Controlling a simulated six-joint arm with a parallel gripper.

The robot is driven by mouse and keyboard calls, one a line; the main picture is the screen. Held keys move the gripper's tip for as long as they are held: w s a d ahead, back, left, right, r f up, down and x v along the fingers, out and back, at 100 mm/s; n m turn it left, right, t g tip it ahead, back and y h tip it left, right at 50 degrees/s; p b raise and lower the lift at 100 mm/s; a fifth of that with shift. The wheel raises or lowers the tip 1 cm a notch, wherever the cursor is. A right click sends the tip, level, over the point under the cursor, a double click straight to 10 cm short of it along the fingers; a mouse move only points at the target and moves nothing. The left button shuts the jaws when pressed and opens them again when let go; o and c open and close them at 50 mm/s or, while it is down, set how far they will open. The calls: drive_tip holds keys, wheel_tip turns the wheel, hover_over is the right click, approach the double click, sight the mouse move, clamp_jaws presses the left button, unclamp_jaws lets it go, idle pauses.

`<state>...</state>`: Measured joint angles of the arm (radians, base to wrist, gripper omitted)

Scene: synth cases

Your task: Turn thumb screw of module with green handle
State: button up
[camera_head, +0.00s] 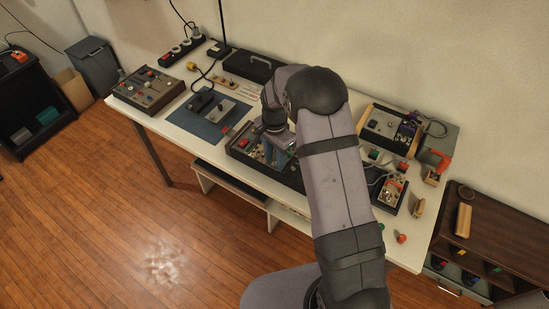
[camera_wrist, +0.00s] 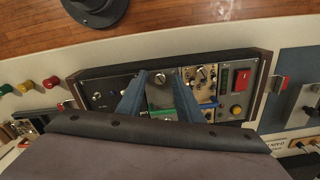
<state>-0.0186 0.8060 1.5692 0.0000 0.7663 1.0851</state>
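A rack case (camera_wrist: 100,72) with a dark frame and several front panels fills the middle of the wrist view. A grey module (camera_wrist: 160,98) in it has a green handle (camera_wrist: 156,113) along its lower part. A round knob or thumb screw (camera_wrist: 160,77) shows at the top of this module. My gripper (camera_wrist: 159,75) has two blue fingers, spread apart, one each side of this knob. I cannot tell whether they touch it. In the head view my gripper (camera_head: 279,146) is over the case (camera_head: 238,146), and my arm hides the case's right part.
Beside the module are a gold panel (camera_wrist: 201,80) with knobs and a panel with a red switch (camera_wrist: 241,78). A blue mat (camera_head: 203,127) and a control box (camera_head: 150,89) lie on the table's left.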

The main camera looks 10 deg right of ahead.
sight(274, 162)
drive_tip(key=shift+r+b, duration=0.8)
drive_tip(key=shift+r, duration=2.85)
